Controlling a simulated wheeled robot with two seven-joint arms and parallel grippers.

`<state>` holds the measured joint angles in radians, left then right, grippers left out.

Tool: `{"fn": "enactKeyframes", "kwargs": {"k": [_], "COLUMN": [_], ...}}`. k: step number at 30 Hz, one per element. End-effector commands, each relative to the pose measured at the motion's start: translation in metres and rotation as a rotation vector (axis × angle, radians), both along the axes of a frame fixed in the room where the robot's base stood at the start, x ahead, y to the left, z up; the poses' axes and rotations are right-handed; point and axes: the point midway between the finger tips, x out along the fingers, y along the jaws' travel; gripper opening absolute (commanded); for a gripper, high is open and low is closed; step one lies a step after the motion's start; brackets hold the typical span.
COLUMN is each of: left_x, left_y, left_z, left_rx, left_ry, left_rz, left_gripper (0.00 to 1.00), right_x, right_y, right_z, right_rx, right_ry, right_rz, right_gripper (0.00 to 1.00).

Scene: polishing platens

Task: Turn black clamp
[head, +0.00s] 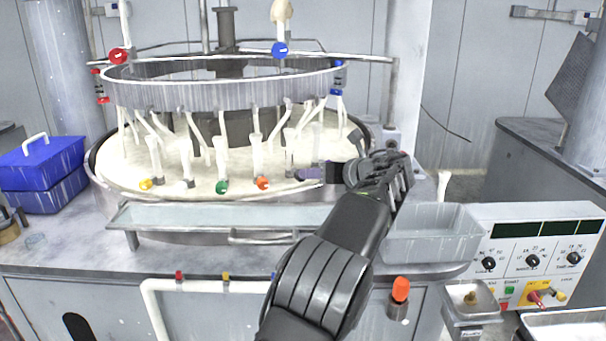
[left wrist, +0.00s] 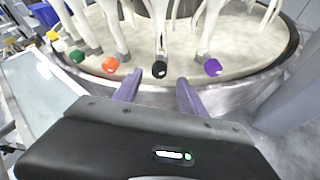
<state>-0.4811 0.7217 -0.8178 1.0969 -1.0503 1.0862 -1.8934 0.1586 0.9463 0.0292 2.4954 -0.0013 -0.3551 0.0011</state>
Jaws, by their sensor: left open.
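The black clamp (left wrist: 159,69) is a small dark knob at the foot of a white tube, on the cream platen (left wrist: 140,72). In the left wrist view it sits just beyond my left gripper (left wrist: 157,88), centred between its two purple fingertips. The fingers are apart and empty, and do not appear to touch the clamp. In the head view my left gripper (head: 308,174) reaches over the platen's front right edge, and the black clamp cannot be made out clearly beside the fingertips. My right gripper is not in view.
An orange clamp (left wrist: 111,64) stands left of the black one and a purple clamp (left wrist: 212,67) right of it. Green (head: 222,187) and yellow (head: 146,183) clamps stand farther left. A ring (head: 220,95) hangs above. A glassy shelf (head: 200,216) lies in front.

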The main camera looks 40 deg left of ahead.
Motion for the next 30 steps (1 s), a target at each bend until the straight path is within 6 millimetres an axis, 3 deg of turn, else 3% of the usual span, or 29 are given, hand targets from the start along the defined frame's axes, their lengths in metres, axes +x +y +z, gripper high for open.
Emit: {"fn": "enactKeyframes", "kwargs": {"k": [13,23,30], "left_x": [0.015,0.017,0.017], "left_y": [0.056,0.061,0.060], "left_z": [-0.022,-0.024,-0.024], "left_rx": [0.001,0.000,0.000], "left_ry": [-0.001,-0.002,-0.002], "left_rz": [0.002,0.000,0.000], "left_gripper": [0.49,0.49,0.31], "right_x": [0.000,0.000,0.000], "right_y": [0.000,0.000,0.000], "right_z": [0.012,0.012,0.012], "right_rx": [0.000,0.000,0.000], "right_ry": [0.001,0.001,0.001], "right_rz": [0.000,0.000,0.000], "right_gripper": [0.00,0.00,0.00]}}
